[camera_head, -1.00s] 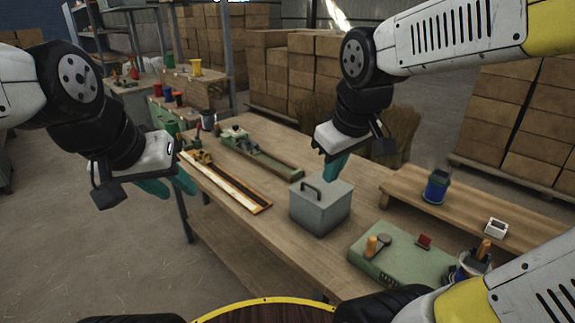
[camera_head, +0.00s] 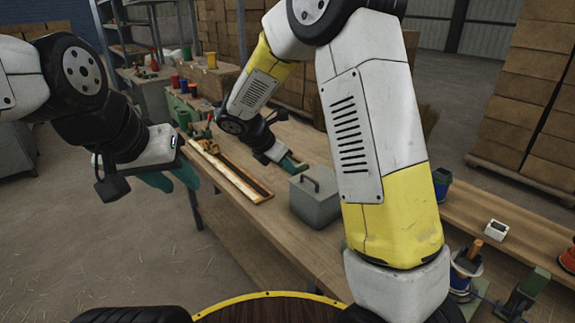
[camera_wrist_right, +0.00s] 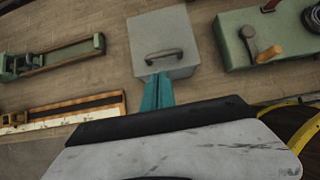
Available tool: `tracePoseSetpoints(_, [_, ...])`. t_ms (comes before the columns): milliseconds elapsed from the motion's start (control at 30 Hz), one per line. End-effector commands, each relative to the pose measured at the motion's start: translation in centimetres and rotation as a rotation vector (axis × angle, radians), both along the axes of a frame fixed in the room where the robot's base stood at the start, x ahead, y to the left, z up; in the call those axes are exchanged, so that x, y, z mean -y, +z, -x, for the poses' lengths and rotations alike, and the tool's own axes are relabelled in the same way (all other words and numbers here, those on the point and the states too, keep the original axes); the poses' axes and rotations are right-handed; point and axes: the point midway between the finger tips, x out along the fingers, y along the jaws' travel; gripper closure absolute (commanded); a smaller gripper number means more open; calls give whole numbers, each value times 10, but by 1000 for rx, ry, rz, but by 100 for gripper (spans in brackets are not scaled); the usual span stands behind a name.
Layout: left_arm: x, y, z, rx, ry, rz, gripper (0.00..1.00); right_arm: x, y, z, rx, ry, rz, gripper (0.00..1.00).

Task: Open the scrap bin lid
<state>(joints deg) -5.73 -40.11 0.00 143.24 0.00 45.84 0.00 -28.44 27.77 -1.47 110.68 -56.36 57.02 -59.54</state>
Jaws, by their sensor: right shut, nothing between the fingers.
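The scrap bin (camera_head: 318,208) is a grey metal box on the workbench, with its lid down and a dark bar handle (camera_head: 309,183) on top. The handle (camera_wrist_right: 163,56) also shows on the lid in the right wrist view. My right gripper (camera_head: 297,164) is at the far side of the bin, close to the lid. Its teal fingers (camera_wrist_right: 157,92) are shut and empty, with tips just short of the handle in the right wrist view; contact cannot be told. My left gripper (camera_head: 172,180) hangs open and empty, left of the bench and away from the bin.
A long wooden tray with pale strips (camera_head: 240,178) lies left of the bin. A green fixture with an orange knob (camera_wrist_right: 262,38) stands on its other side. My right arm hides much of the bench right of the bin.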

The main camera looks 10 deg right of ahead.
Motion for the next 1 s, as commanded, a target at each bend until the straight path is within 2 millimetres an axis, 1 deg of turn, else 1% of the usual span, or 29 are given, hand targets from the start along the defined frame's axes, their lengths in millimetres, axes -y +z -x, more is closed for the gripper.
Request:
tracePoseSetpoints(33, [0,0,0,0,0,0,64,5,-8,-2,-4,-3,1,100])
tracePoseSetpoints(200, [0,0,0,0,0,0,64,22,-34,-12,-4,-4,1,100])
tracePoseSetpoints(300, [0,0,0,0,0,0,64,30,-47,-18,-3,-5,0,100])
tracePoseSetpoints(433, [0,0,0,0,0,0,64,38,-59,-23,-1,-5,-2,100])
tracePoseSetpoints(600, [0,0,0,0,0,0,64,42,-66,-27,0,-3,-2,100])
tracePoseSetpoints(1000, [0,0,0,0,0,0,64,42,-66,-27,-2,-5,-7,100])
